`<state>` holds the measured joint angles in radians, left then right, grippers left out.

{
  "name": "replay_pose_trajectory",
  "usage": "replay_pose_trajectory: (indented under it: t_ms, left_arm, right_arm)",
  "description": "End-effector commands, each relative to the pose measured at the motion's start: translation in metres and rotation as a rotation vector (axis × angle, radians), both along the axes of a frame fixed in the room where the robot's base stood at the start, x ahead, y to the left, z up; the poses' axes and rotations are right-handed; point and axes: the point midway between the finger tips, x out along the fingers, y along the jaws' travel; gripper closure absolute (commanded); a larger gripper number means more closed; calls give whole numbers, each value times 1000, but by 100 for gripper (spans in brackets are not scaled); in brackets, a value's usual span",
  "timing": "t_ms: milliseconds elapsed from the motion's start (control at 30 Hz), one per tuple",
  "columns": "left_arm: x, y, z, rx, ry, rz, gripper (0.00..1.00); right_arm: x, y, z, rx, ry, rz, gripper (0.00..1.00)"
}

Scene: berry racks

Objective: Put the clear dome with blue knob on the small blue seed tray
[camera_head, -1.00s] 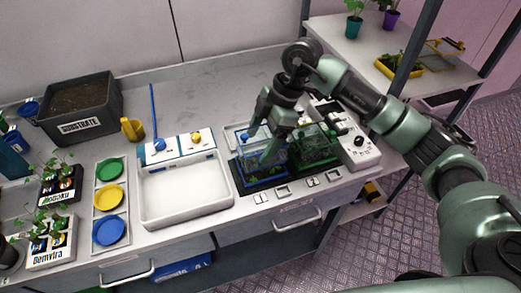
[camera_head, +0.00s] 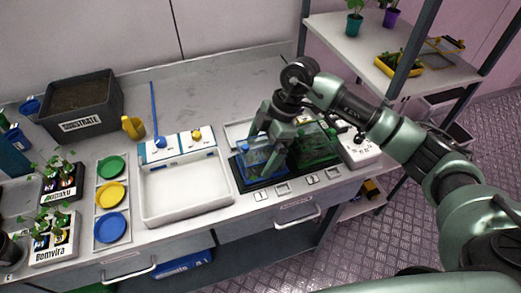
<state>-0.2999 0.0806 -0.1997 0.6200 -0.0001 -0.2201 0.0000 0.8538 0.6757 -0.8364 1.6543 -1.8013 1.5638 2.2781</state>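The small blue seed tray (camera_head: 250,181) sits on a black base near the front edge of the bench. A clear, blue-tinted dome (camera_head: 254,158) shows over it; whether it is fully seated I cannot tell. Its blue knob is hidden or too small to make out. My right gripper (camera_head: 262,152) is right above and beside the dome, pointing down, with its two fingers apart. The fingers cover part of the dome and tray. My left gripper is not in view.
A green tray with a clear dome (camera_head: 316,146) stands just right of the blue one. A white control box (camera_head: 362,152) is beyond it. A white basin (camera_head: 185,190) is to the left, with a substrate bin (camera_head: 80,105) further back.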

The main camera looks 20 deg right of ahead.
Motion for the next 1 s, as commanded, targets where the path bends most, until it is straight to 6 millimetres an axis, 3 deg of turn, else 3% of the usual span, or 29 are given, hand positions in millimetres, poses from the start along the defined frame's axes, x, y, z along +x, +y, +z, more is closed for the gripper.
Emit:
replay_pose_trajectory:
  t_ms: [167, 700, 1000]
  left_arm:
    - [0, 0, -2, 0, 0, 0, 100]
    - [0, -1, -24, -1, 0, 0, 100]
    - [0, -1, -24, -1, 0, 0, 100]
  right_arm:
    - [1, -4, 9, -1, -3, -1, 0]
    - [2, -42, 103, -1, -2, -2, 0]
    - [2, -46, 114, 0, 0, -1, 0]
